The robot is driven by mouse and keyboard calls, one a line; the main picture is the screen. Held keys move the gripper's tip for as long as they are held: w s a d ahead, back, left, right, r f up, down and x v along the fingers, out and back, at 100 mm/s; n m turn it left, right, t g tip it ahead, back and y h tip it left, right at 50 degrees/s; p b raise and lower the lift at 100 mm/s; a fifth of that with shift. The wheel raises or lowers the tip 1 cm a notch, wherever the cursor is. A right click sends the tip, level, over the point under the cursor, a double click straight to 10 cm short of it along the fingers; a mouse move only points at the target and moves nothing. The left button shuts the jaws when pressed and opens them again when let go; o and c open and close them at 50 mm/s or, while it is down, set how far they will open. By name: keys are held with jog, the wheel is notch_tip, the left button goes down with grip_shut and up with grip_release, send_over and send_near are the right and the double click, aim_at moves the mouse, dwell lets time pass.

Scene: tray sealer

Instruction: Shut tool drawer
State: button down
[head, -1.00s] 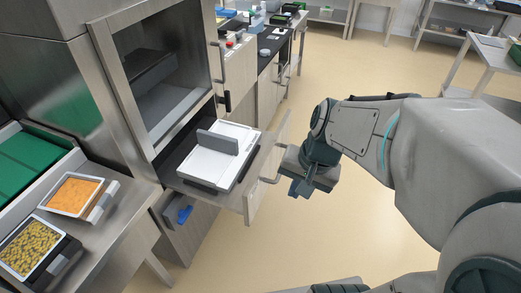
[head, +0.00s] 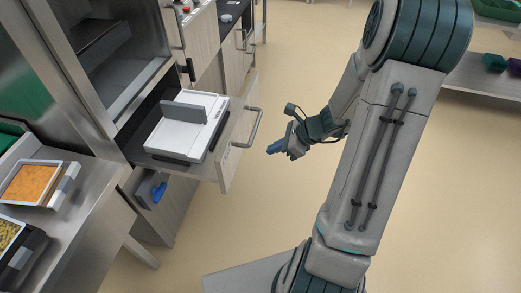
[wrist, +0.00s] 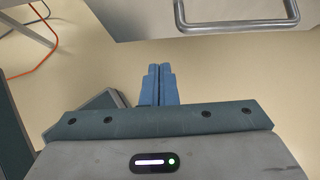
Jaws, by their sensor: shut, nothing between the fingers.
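The tool drawer (head: 229,160) stands pulled out from under the steel machine. Its pale front carries a grey bar handle (head: 252,130). A white and grey flat tool (head: 178,139) with an upright grey plate lies in the drawer. My gripper (head: 273,147) is to the right of the drawer front, apart from the handle, its blue fingers pointing toward it. In the wrist view the fingertips (wrist: 160,68) are together and empty. The drawer front (wrist: 200,15) and handle (wrist: 240,26) show beyond them at the top right, with a gap between.
A lower compartment (head: 151,190) with a blue item sits below the drawer. A steel counter (head: 75,225) with food trays, one orange (head: 30,183), stands at left. More cabinets (head: 232,50) run behind. The floor (head: 300,70) right of the drawer is clear.

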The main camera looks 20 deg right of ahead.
aim_at(234, 158)
jog(key=shift+w+a+r+b+x, duration=0.15)
jog(key=shift+a+r+x, duration=0.2)
jog(key=shift+x, duration=1.6)
jog(key=shift+w+a+r+b+x, duration=0.15)
jog(key=shift+a+r+x, duration=0.15)
jog(key=shift+x, duration=1.65)
jog(key=shift+w+a+r+b+x, duration=0.15)
jog(key=shift+a+r+x, duration=0.15)
jog(key=shift+x, duration=1.65)
